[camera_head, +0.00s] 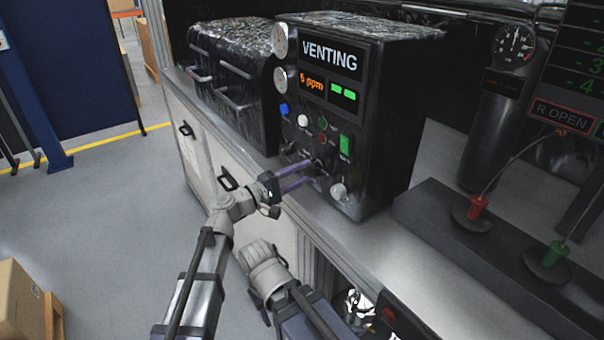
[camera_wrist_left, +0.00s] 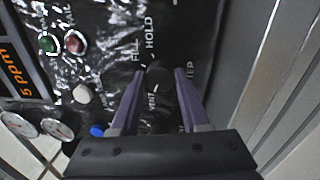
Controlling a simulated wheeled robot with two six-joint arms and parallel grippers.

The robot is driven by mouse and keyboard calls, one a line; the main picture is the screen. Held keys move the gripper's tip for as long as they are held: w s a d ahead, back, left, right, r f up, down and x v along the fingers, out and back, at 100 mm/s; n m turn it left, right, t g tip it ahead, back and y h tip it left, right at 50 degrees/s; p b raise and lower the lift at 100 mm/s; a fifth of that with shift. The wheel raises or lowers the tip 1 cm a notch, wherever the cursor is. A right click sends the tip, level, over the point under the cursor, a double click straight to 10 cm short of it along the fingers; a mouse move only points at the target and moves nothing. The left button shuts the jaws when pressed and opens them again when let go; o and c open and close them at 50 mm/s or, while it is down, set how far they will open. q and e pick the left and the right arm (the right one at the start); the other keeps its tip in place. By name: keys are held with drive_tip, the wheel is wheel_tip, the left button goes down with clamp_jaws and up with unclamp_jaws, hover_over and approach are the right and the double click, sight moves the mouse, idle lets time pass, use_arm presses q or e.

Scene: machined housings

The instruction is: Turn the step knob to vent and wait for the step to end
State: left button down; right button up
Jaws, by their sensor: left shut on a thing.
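The black control box (camera_head: 385,110) stands on the bench, its display (camera_head: 331,60) reading VENTING. Below, it shows "5 ppm" in orange and two green bars. My left gripper (camera_head: 311,174) reaches the lower part of the panel with its purple fingers. In the left wrist view its fingers (camera_wrist_left: 158,92) are shut on the dark step knob (camera_wrist_left: 160,76). FILL, HOLD and VENT labels show around the knob; VENT is close beside it. The knob's pointer is too dark to read. My right arm shows low in the head view, but its gripper fingers do not.
Two gauges (camera_head: 281,40) and several buttons and lamps sit on the panel, with a white knob (camera_head: 338,191) at lower right. A dark case (camera_head: 228,72) stands left of the box. Red (camera_head: 477,206) and green (camera_head: 558,250) connectors stand at right. The floor at left is largely clear.

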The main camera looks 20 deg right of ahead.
use_arm(q)
drive_tip(key=shift+c, duration=2)
unclamp_jaws()
drive_tip(key=v, duration=0.8)
drive_tip(key=shift+b, duration=0.3)
